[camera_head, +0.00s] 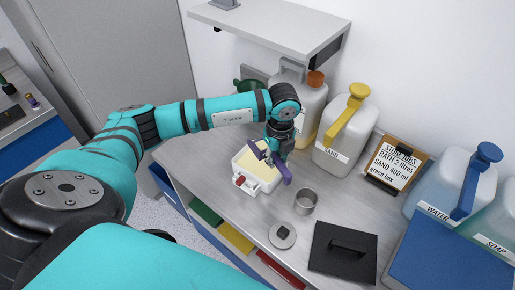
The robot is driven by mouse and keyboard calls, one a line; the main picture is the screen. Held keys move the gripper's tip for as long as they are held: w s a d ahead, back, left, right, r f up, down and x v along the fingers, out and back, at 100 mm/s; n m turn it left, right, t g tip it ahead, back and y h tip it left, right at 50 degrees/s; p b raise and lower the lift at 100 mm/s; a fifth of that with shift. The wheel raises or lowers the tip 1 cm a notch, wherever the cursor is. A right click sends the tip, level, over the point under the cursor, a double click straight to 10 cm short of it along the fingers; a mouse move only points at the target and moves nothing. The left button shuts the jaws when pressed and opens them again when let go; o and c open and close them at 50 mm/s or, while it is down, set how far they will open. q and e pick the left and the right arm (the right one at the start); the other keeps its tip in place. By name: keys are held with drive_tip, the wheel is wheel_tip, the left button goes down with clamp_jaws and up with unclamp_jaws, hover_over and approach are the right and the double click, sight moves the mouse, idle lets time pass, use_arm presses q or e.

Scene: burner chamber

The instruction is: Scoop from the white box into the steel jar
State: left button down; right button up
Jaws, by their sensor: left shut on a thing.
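The white box (247,185) stands open on the bench, with pale yellow content showing inside and a red piece at its front left. My left gripper (279,156) reaches down over the back right of the box. It is shut on a purple tool (281,172), which looks like the scoop. The tool lies slanted over the box; whether its hidden part touches the content I cannot tell. The steel jar (306,203) stands upright and open on the bench, right of the box and apart from it. My right gripper is out of view.
A round lid with a dark knob (282,236) and a black plate with a handle (343,250) lie in front of the jar. Large jugs (341,140) and a clipboard (396,165) stand behind. A shelf (270,25) overhangs the back. A blue box (430,255) stands at right.

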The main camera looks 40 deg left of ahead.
use_arm(q)
drive_tip(key=shift+w+d+r+n+h, duration=0.2)
drive_tip(key=shift+n+h, duration=0.2)
drive_tip(key=shift+h, duration=0.15)
drive_tip(key=shift+w+d+r+n+h, duration=0.2)
drive_tip(key=shift+n+h, duration=0.2)
drive_tip(key=shift+h, duration=0.15)
drive_tip(key=w+r+n+h, duration=0.1)
drive_tip(key=r+h, duration=0.1)
drive_tip(key=w+d+r+n+h, duration=0.1)
drive_tip(key=n+h, duration=0.1)
drive_tip(key=shift+w+r, duration=0.35)
drive_tip(key=shift+r, duration=0.05)
drive_tip(key=shift+f, duration=0.1)
